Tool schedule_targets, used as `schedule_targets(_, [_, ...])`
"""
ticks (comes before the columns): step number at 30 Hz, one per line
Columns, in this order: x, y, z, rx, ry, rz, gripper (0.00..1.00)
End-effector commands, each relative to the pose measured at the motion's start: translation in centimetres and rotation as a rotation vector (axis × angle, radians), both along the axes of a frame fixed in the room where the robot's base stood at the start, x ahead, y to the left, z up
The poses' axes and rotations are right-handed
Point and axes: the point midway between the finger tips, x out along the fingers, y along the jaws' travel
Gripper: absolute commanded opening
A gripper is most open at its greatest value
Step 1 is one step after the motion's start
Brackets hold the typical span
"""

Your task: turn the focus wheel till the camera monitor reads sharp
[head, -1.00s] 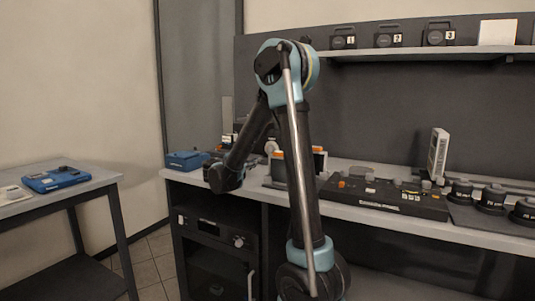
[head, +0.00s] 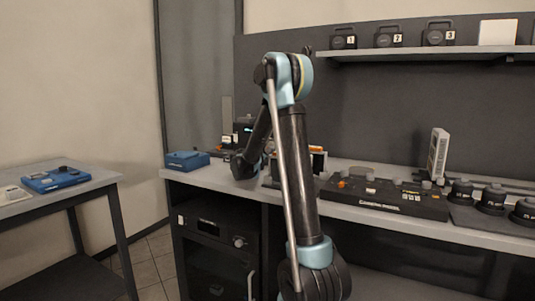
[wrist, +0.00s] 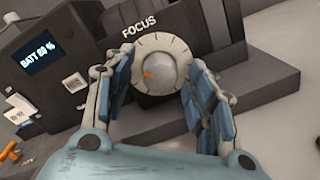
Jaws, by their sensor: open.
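In the wrist view, the focus wheel (wrist: 165,44) is a pale dial with a grey centre knob and an orange mark, below the word FOCUS. My gripper (wrist: 157,78) is open, its blue-padded fingers on either side of the wheel's front, left and right. I cannot tell whether either finger touches it. A dark unit with a screen (wrist: 38,60) reading "BATT 80 %" is at the left; no sharpness reading is legible. In the head view, a dark unit with a small lit screen (head: 247,128) stands at the back of the bench, and my arm hides the wheel.
A blue case (head: 187,160) sits at the bench's left end. A dark control panel (head: 385,197) and several round black pieces, one of them a lens-like cylinder (head: 460,192), lie to the right. A side table (head: 90,190) at the left holds another blue item (head: 57,179).

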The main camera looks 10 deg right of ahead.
Motion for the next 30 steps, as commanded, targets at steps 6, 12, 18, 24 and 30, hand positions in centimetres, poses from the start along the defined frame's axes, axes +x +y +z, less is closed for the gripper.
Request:
schedule_targets(6, [0.64, -0.45, 0.0, 0.0, 0.0, 0.001, 0.51])
schedule_targets(12, [0.63, -0.45, -0.01, 0.0, 0.0, 0.001, 0.51])
schedule_targets(18, [0.62, -0.44, -0.01, 0.0, 0.0, 0.001, 0.07])
schedule_targets(24, [0.62, -0.44, 0.0, -0.006, 0.004, 0.001, 0.06])
schedule_targets(30, [0.64, -0.42, 0.0, -0.068, 0.048, 0.001, 0.06])
